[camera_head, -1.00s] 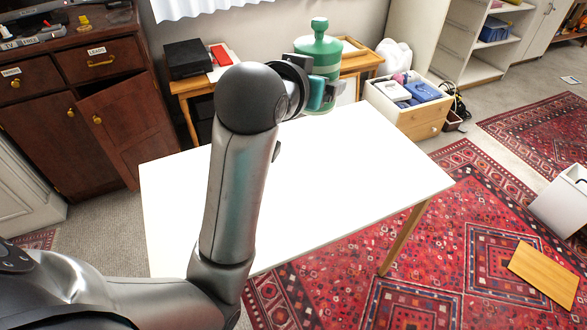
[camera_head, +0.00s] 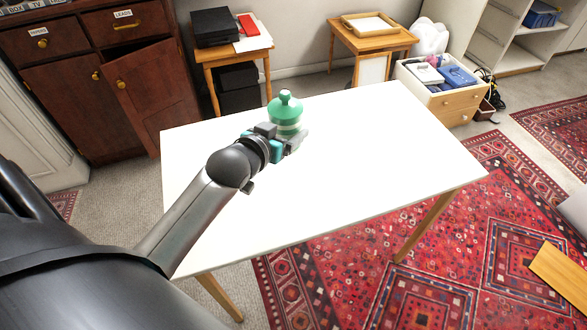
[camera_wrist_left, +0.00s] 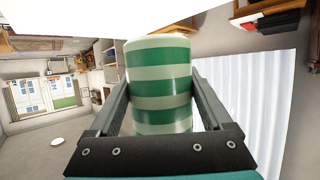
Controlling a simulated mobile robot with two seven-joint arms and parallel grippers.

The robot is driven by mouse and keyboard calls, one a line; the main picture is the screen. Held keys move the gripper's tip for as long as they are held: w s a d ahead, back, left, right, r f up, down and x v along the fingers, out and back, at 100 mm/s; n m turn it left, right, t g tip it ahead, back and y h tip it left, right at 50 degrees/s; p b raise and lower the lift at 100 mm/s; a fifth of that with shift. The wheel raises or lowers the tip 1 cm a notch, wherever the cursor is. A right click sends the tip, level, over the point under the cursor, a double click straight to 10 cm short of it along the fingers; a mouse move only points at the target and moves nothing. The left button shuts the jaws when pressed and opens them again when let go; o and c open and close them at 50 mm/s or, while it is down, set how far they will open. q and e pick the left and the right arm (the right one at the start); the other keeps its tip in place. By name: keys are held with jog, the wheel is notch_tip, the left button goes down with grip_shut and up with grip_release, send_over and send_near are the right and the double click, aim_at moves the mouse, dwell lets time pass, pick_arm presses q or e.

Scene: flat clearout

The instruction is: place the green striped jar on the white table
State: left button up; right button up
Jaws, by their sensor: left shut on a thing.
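The green striped jar (camera_head: 286,108) has a green lid with a round knob and pale bands. It is upright at the far middle part of the white table (camera_head: 370,160). In the head view I cannot tell whether its base touches the table top. My left gripper (camera_head: 288,138) is shut on the jar from the near side and hides its lower part. In the left wrist view the striped jar (camera_wrist_left: 160,85) sits between the two fingers. My right gripper is not in view.
The white table top is otherwise bare, with free room to the right and in front. Behind it stand a side table with a black box (camera_head: 213,27) and another with a wooden tray (camera_head: 370,25). An open drawer unit (camera_head: 455,105) stands at the back right.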

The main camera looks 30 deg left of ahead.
pick_arm(q)
notch_tip(320, 180, down, 10)
jog(key=b, duration=0.3)
jog(key=shift+r, duration=0.25)
jog(key=shift+f, duration=0.4)
notch_tip(320, 180, down, 4)
jog(key=shift+r+b, duration=0.1)
jog(key=shift+b, duration=0.95)
jog(key=o, duration=1.5)
jog(key=shift+f, duration=0.2)
jog(key=shift+c, duration=0.2)
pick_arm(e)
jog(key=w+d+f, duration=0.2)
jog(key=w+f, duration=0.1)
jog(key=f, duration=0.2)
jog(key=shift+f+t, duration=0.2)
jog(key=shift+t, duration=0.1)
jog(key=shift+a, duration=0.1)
